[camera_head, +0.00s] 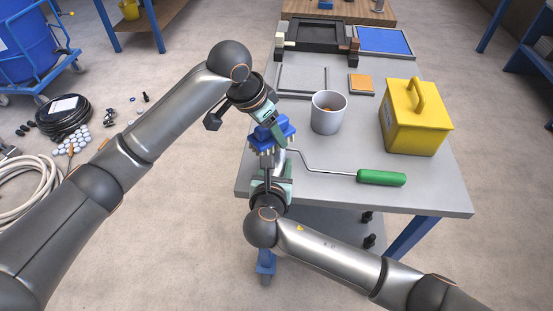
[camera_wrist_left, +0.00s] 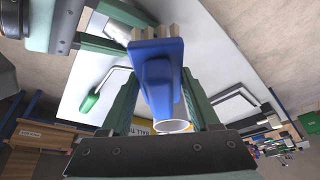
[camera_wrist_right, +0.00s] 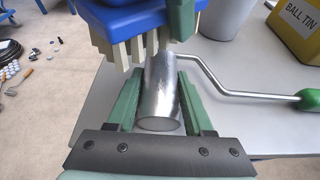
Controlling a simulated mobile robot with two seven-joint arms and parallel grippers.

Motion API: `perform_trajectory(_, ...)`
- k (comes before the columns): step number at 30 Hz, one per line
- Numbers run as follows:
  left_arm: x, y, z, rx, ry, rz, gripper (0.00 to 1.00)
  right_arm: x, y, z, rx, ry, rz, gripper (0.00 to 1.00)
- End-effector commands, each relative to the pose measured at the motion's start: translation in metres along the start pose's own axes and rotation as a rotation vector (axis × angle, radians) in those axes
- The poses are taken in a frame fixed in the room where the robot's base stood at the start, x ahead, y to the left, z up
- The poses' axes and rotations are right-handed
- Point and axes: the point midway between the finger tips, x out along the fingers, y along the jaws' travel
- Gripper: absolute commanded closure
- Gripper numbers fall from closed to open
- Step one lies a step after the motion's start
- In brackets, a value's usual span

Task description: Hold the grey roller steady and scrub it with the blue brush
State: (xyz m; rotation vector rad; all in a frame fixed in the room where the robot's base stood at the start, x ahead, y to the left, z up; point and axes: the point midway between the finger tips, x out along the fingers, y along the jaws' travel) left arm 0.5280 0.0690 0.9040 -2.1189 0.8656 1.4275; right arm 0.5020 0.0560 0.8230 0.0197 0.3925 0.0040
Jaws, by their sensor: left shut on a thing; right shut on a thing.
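The blue brush (camera_head: 266,133) is in my left gripper (camera_head: 270,121), which is shut on its handle above the near left table corner. It fills the middle of the left wrist view (camera_wrist_left: 158,75), pale bristles at its far end. My right gripper (camera_head: 273,172), lower down, is shut on the grey roller; in the right wrist view the shiny roller (camera_wrist_right: 161,95) lies between its fingers. The bristles (camera_wrist_right: 125,50) are right beside the roller's upper end; whether they touch is unclear. A bent rod joins the roller to a green handle (camera_head: 382,177) over the tabletop.
A grey cup (camera_head: 328,113) and a yellow ball tin (camera_head: 415,118) stand on the grey table (camera_head: 225,190) behind the roller handle. An orange-topped block (camera_head: 361,84), a black tray and a blue panel (camera_head: 384,41) lie farther back.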

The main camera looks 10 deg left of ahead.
Motion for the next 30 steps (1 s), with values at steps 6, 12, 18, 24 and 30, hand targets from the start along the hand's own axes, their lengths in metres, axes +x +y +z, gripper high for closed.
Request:
perform_trajectory(6, 0.005, 0.000, 0.002, -0.001, 0.000, 0.000, 0.82, 0.000, 0.000, -0.001, 0.000, 0.001, 0.000, 1.00)
perform_trajectory(12, 0.009, 0.000, 0.004, -0.001, 0.000, 0.000, 0.82, 0.000, 0.000, -0.001, 0.000, 0.001, 0.000, 1.00)
perform_trajectory(18, 0.014, 0.000, 0.005, 0.000, 0.000, 0.000, 0.82, 0.000, 0.000, -0.001, 0.000, 0.001, 0.000, 1.00)
perform_trajectory(24, 0.018, 0.000, 0.008, 0.000, 0.000, 0.001, 0.82, 0.000, 0.000, -0.001, 0.000, 0.001, 0.000, 1.00)
perform_trajectory(30, 0.020, 0.001, 0.010, 0.000, -0.001, 0.000, 0.82, 0.000, 0.000, -0.001, 0.000, 0.001, 0.000, 1.00)
